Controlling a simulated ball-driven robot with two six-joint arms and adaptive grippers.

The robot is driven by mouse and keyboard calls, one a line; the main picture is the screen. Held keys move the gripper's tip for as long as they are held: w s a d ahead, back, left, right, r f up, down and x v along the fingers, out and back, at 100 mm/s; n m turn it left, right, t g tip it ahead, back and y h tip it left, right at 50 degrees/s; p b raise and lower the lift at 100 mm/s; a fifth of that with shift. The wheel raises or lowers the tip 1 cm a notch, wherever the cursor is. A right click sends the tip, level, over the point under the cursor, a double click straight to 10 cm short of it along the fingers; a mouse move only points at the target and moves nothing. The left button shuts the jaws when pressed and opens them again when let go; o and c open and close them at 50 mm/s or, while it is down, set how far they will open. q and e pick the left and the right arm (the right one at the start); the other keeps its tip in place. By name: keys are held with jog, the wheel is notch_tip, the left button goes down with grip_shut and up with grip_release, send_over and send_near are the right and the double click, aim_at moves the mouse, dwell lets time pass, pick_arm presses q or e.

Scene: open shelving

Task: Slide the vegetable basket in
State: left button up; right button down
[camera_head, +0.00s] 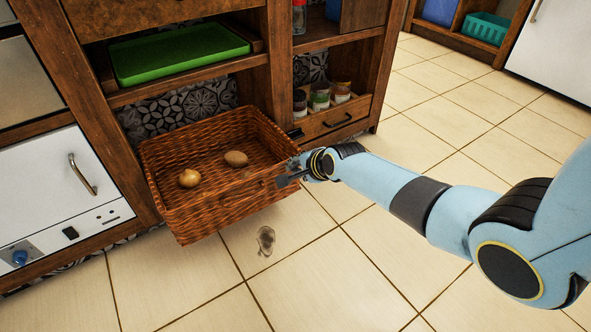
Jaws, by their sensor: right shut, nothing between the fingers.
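The brown wicker vegetable basket (222,204) sits in the lower opening of the wooden shelving, with its front sticking out over the tiled floor. Two round vegetables show inside: a yellowish one (189,178) and a browner one (236,158). My right gripper (281,182) comes in from the right and is shut with nothing in it. It is at the basket's front right side; whether it touches the wicker I cannot tell. My left gripper is not in view.
A green tray (180,53) lies on the shelf above the basket. Right of the basket is a small wooden drawer (336,116) with jars in it. A white oven (62,185) stands at the left.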

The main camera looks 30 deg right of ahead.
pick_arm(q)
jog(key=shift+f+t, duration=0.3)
pick_arm(e)
jog(key=shift+w, duration=0.4)
